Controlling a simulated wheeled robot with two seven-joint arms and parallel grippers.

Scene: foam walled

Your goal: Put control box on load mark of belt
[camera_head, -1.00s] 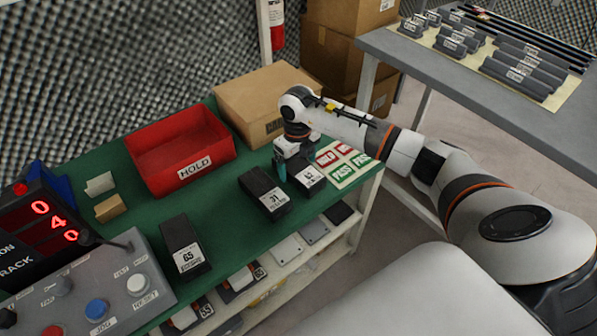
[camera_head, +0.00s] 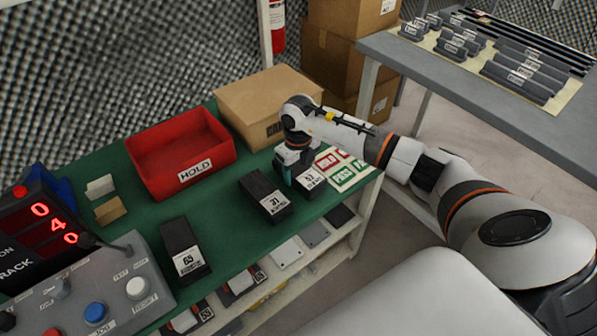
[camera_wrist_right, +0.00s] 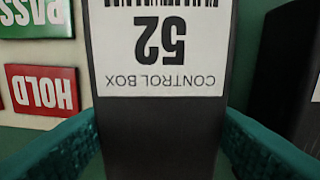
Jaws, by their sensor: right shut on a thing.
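A black control box with a white label reading 52 (camera_head: 311,182) stands at the right end of the green bench. It fills the middle of the right wrist view (camera_wrist_right: 160,125), where its label reads CONTROL BOX upside down. My right gripper (camera_head: 288,166) is shut on this box, with a teal finger (camera_wrist_right: 55,148) along each side. Two more black boxes stand on the bench, labelled 31 (camera_head: 264,196) and 65 (camera_head: 184,250). My left gripper is not in view. No belt or load mark can be made out.
A red HOLD bin (camera_head: 180,150) and a cardboard box (camera_head: 267,100) stand behind. PASS and HOLD cards (camera_head: 345,168) lie right of the gripped box. A control panel (camera_head: 95,290) and red-digit display (camera_head: 45,225) are at left. A grey table (camera_head: 440,85) holds several parts.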

